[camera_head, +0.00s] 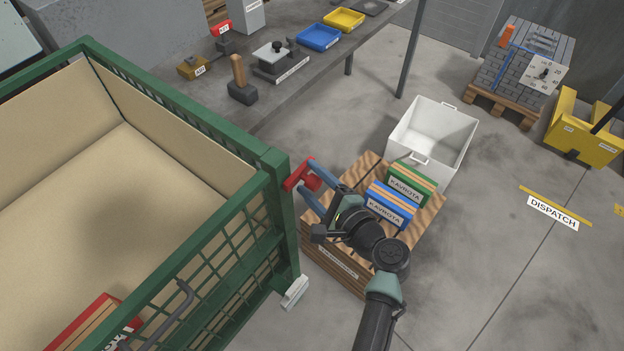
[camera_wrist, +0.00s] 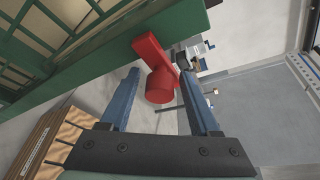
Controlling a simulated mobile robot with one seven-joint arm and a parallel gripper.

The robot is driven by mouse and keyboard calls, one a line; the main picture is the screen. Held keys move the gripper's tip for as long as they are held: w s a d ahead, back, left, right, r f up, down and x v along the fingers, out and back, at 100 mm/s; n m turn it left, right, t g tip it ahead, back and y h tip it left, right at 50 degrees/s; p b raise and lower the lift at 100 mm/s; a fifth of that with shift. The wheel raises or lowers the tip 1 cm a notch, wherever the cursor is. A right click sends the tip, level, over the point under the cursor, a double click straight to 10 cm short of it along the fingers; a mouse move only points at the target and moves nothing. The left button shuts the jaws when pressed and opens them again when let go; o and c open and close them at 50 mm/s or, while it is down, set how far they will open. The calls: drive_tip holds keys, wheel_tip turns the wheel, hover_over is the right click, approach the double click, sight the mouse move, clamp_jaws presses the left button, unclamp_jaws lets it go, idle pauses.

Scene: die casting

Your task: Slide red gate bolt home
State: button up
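The red gate bolt (camera_head: 301,177) is at the corner post of the green mesh-sided cage (camera_head: 281,205). In the wrist view the red bolt (camera_wrist: 160,82) shows a flat red arm against the green frame and a round knob. My gripper (camera_head: 307,178) has its blue fingers spread at the bolt. In the wrist view my gripper (camera_wrist: 158,90) is open, with the knob between the fingertips and a visible gap on each side. The far end of the bolt and any socket are hidden.
A wooden crate (camera_head: 335,262) holding blue and green boxes stands below my arm. A white bin (camera_head: 432,128) is behind it. A grey workbench (camera_head: 290,95) with tools and trays stands at the back.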

clamp_jaws()
drive_tip(key=shift+s+a, duration=0.1)
drive_tip(key=shift+a, duration=0.05)
idle(1.0)
